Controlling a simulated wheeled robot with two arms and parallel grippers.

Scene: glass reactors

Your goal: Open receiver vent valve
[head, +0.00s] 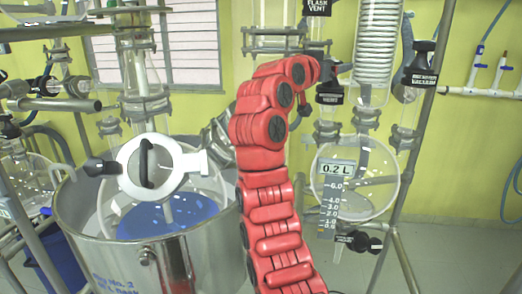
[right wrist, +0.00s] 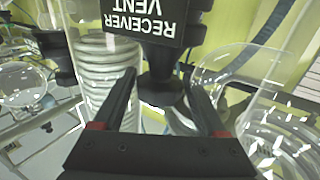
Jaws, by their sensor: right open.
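The receiver vent valve shows in the right wrist view as a black knob (right wrist: 160,88) under a black label (right wrist: 150,18) reading "RECEIVER VENT", upside down. My right gripper (right wrist: 163,84) is open, with one finger on each side of the knob; I cannot tell whether they touch it. In the head view, a black tag (head: 330,98) ending in "VENT" hangs just below my right gripper (head: 341,68), which is small and partly hidden there. My red right arm rises from the bottom and bends right at the top. My left gripper is not in view.
The receiver vacuum valve (head: 421,66) is to the right, and a flask vent label (head: 318,6) is above. A coiled glass condenser (head: 378,45) stands close by, with a round receiver flask (head: 365,180) below. A metal vessel (head: 90,235) is at left.

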